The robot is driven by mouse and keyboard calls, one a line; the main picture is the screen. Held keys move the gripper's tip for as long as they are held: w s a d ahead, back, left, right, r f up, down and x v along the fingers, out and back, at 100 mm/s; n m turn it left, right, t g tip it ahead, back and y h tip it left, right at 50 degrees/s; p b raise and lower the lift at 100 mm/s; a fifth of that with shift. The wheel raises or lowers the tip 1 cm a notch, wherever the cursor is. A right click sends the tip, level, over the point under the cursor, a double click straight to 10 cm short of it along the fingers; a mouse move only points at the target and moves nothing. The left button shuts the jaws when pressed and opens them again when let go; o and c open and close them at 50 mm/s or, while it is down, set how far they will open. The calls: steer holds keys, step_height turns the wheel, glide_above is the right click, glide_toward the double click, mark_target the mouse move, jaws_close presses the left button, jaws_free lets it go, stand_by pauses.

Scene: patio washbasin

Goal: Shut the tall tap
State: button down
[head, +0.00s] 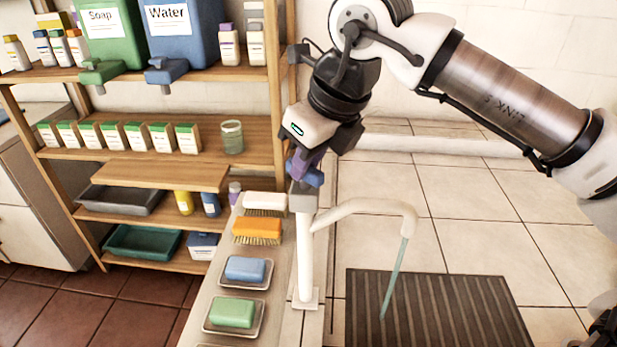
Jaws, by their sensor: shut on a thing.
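The tall tap (304,260) is a white upright post on the counter's edge, with a curved spout (370,206) reaching right. A thin blue-green stream of water (393,278) runs from the spout tip down to a dark slatted grate (440,300). My gripper (303,178) points down at the top of the post, its purple fingers shut on the tap's grey top part (302,197). The fingers and wrist hide most of that part, so its exact shape and turn cannot be told.
Left of the tap, a narrow counter holds a green soap (233,312), a blue soap (246,268) and an orange brush (257,229). Wooden shelves with Soap (108,35) and Water (180,40) dispensers stand behind. Tiled floor right of the tap is open.

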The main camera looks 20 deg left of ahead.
steer(key=m+t+b, duration=0.1)
steer(key=m, duration=0.1)
steer(key=m+t+h+b, duration=0.1)
steer(key=m+b, duration=0.1)
steer(key=m, duration=0.1)
steer(key=shift+s+a+m+b, duration=0.1)
steer(key=shift+m+b, duration=0.2)
steer(key=m+h, duration=0.1)
steer(key=m, duration=0.2)
steer(key=shift+a+r+t, duration=0.1)
steer(key=shift+t, duration=0.2)
steer(key=shift+m+h, duration=0.5)
steer(key=shift+m, duration=0.8)
steer(key=c, duration=1.4)
jaws_free()
steer(key=shift+s, duration=0.1)
steer(key=p+v, duration=0.2)
steer(key=v, duration=1.1)
steer(key=shift+s+a+r, duration=0.1)
steer(key=shift+s+r, duration=0.2)
steer(key=shift+s, duration=0.05)
